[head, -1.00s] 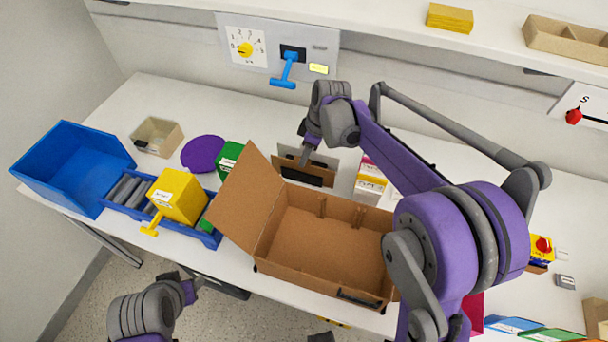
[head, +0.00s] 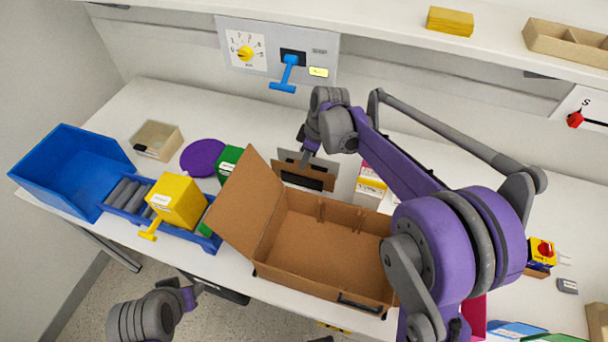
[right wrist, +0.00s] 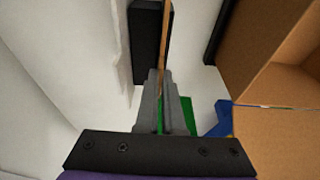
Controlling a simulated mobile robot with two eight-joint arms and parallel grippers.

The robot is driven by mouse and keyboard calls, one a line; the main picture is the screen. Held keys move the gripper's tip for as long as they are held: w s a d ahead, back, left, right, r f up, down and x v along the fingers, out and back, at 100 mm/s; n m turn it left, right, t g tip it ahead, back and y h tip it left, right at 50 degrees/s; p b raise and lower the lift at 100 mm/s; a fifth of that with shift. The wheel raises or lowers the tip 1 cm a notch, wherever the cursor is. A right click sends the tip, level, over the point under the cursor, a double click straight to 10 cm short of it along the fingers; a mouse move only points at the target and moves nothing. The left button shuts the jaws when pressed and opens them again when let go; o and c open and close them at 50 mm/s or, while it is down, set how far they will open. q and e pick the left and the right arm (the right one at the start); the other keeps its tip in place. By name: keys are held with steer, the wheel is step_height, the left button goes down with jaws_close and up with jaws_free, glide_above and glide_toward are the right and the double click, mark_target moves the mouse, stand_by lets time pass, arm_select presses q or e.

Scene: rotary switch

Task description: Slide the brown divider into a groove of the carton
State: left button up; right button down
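The open brown carton (head: 310,284) stands at the table's front edge, its flap raised at the left. Narrow upright strips (head: 321,209) show on its inner back wall. The brown divider (head: 290,177) stands upright just behind the carton, a dark area on its face. My right gripper (head: 307,152) is at the divider's upper part. In the right wrist view its fingers (right wrist: 163,100) are closed on the divider's thin edge (right wrist: 166,40), and the carton (right wrist: 262,40) is to the right, apart from it. My left gripper (head: 190,294) hangs at the lower left, away from the carton; its fingers are unclear.
A yellow box (head: 177,201) on a blue roller track (head: 128,196), a green box (head: 228,158) and a purple disc (head: 203,156) lie left of the carton. White-and-coloured boxes (head: 369,185) stand right of the divider. A black block (right wrist: 146,45) is close beside the divider.

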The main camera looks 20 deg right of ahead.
arm_select(q)
steer(key=shift+r, duration=0.1)
arm_select(e)
steer(key=shift+r, duration=0.1)
steer(key=shift+r+p, duration=1.95)
steer(key=shift+r, duration=1.75)
arm_select(q)
steer(key=r, duration=0.1)
steer(key=w+r, duration=0.1)
steer(key=r, duration=0.1)
steer(key=w+r, duration=0.1)
steer(key=r, duration=0.1)
steer(key=shift+s, duration=0.15)
arm_select(e)
steer(key=shift+d, duration=0.1)
